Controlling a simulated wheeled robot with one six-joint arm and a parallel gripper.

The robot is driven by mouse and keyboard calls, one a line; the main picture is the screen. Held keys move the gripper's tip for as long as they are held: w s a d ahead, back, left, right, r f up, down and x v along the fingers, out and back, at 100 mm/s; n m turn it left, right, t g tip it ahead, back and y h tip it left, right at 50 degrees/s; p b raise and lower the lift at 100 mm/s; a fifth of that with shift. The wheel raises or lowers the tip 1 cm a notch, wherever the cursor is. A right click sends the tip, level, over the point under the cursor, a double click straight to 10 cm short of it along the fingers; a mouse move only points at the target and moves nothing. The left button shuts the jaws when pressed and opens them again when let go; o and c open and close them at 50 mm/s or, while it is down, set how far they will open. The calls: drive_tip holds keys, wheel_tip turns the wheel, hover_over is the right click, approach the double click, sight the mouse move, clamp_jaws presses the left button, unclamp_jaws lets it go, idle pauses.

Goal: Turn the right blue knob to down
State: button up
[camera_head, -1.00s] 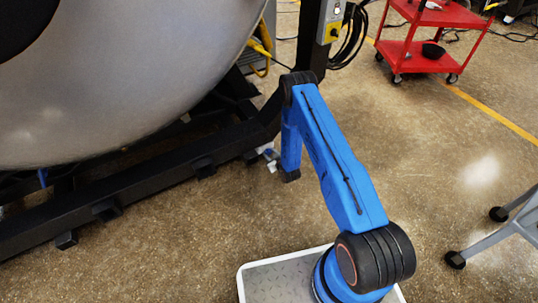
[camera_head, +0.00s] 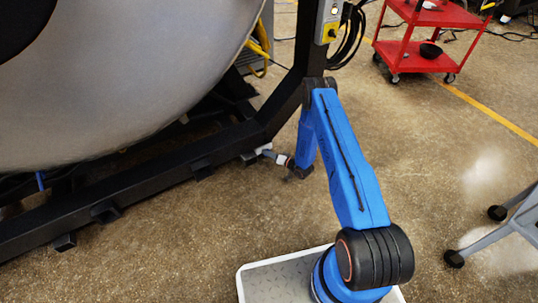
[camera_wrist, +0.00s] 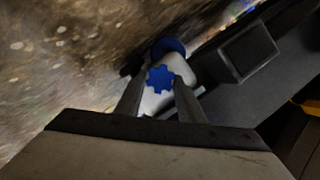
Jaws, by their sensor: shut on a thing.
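In the wrist view, a toothed blue knob (camera_wrist: 160,77) sits on a white fitting (camera_wrist: 152,103) between the two dark fingers of my gripper (camera_wrist: 161,86). The gripper is shut on this knob, one finger on each side. A second blue knob (camera_wrist: 168,46) shows just beyond it, clear of the fingers. I cannot tell from this view which one is the right knob. In the head view, my gripper (camera_head: 270,153) is low by the black frame, and the knobs cannot be made out there.
The black frame (camera_head: 130,190) runs under the large grey furnace (camera_head: 120,90). In the wrist view, a dark block (camera_wrist: 248,53) on the frame lies right of the knobs. A red cart (camera_head: 425,60) stands at the back right.

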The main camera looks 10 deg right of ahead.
drive_tip(key=m+y, duration=0.1)
drive_tip(key=m, duration=0.2)
drive_tip(key=m+y, duration=0.1)
drive_tip(key=shift+w+d+f+m+t+y, duration=0.1)
drive_tip(key=shift+d+f+m+t+y, duration=0.1)
drive_tip(key=shift+f+m+t+y, duration=0.15)
drive_tip(key=shift+m, duration=0.25)
idle(0.3)
drive_tip(key=o, duration=1.1)
drive_tip(key=shift+c, duration=0.2)
drive_tip(key=v, duration=1.7)
drive_tip(key=shift+d, duration=0.15)
